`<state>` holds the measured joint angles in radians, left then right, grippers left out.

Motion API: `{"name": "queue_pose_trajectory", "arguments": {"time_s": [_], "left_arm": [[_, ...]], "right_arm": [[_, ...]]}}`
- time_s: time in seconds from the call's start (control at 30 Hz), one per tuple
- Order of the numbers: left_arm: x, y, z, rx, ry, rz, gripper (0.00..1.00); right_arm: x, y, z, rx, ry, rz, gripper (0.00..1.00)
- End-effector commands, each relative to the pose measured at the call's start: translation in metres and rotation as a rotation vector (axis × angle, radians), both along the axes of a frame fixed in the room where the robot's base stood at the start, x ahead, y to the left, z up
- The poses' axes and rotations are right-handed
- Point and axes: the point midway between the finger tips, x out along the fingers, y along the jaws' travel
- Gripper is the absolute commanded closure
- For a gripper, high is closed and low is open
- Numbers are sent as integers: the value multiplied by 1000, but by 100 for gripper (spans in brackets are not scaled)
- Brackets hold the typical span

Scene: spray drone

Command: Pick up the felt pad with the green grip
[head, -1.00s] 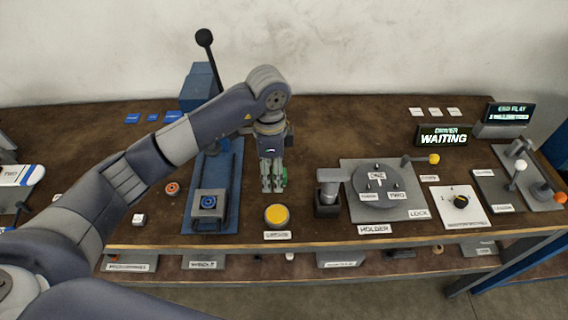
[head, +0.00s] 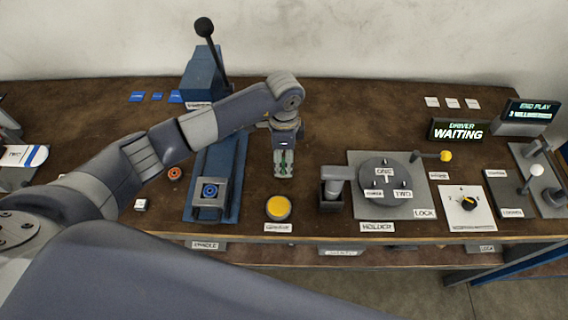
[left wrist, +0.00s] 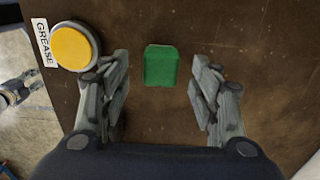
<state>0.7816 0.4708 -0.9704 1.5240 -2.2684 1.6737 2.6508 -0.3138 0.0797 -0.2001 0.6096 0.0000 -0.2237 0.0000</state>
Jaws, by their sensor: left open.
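The green grip (left wrist: 161,66) shows from above in the left wrist view as a small green block over the brown tabletop. It lies between the two fingers, apart from both. The felt pad under it is not visible. My left gripper (head: 284,171) points down over the table, behind the yellow disc, with its fingers spread. In the head view the green grip (head: 284,159) shows partly between the fingers. The open fingers of my left gripper (left wrist: 162,92) also show in the left wrist view.
The yellow disc (head: 278,208), labelled GREASE in the wrist view (left wrist: 72,47), stands in front of the gripper. A blue fixture (head: 228,165) with a tall black-knobbed lever is at left. A grey holder post (head: 333,188) and round plate (head: 384,171) are at right.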

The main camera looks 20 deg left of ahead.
Motion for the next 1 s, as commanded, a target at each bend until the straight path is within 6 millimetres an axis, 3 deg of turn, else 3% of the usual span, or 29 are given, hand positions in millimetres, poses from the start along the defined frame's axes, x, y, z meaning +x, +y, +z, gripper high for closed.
{"name": "queue_pose_trajectory", "arguments": {"time_s": [0.03,0.23,0.5,0.7,1.0], "left_arm": [[0,0,-4,-1,6,2,43],[1,0,-30,-1,3,0,43],[2,0,-34,-1,1,-1,43],[1,0,-33,-1,1,-1,89],[2,0,-33,-1,0,0,91]], "right_arm": [[7,1,10,1,-10,0,60],[30,3,17,6,-47,0,60],[24,3,16,6,-36,0,60],[15,2,15,4,-23,0,60],[14,2,15,4,-22,-1,60]]}}
